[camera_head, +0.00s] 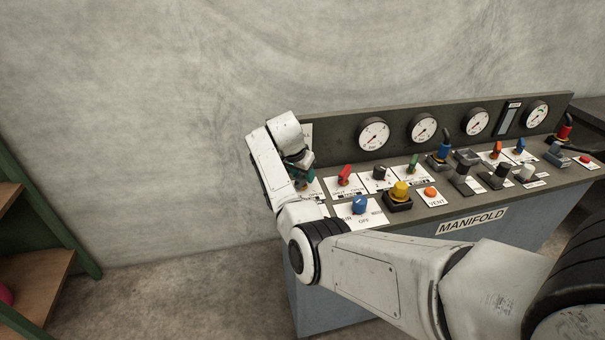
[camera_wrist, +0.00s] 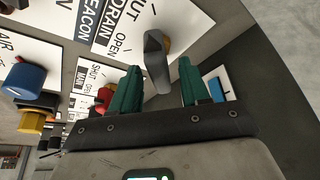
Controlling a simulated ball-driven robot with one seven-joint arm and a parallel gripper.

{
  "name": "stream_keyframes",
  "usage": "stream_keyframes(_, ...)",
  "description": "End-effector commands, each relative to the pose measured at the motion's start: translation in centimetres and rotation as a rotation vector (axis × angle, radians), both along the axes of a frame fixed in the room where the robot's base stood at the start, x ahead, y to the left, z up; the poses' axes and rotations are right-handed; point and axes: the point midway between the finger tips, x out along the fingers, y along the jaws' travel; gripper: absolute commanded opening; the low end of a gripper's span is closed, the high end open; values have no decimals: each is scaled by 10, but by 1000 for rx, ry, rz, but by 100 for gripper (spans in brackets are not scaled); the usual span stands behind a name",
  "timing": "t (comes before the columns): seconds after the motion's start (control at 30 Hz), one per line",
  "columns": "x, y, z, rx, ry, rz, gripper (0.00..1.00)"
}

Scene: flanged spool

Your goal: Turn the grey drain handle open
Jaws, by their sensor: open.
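The grey drain handle (camera_wrist: 157,62) shows in the wrist view on a plate reading SHUT, DRAIN and OPEN (camera_wrist: 118,28). In the head view my arm hides it. My gripper (camera_wrist: 158,66) has two green fingers, spread apart. The near end of the handle appears in the gap between them, with space on both sides, so I see no contact. How deep the handle sits between the fingers I cannot tell. In the head view my gripper (camera_head: 302,178) points down at the panel's left end.
The MANIFOLD panel (camera_head: 472,220) carries several gauges along its back. A red handle (camera_head: 344,174), a blue knob (camera_head: 359,204) and a yellow knob (camera_head: 400,191) stand close by on the right. A blue piece (camera_wrist: 215,90) is beside the right finger. Open floor lies left of the panel.

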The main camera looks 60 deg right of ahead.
Motion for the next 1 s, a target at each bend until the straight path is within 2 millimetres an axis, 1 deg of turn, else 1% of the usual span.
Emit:
stream_keyframes(0.1, 0, -1, -4, 0, 0, 0, 46)
stream_keyframes(0.37, 0, -1, -4, 0, -1, 1, 45)
stream_keyframes(0.83, 0, -1, -4, 0, -1, 1, 0)
stream_keyframes(1.0, 0, -1, -4, 0, -1, 4, 0)
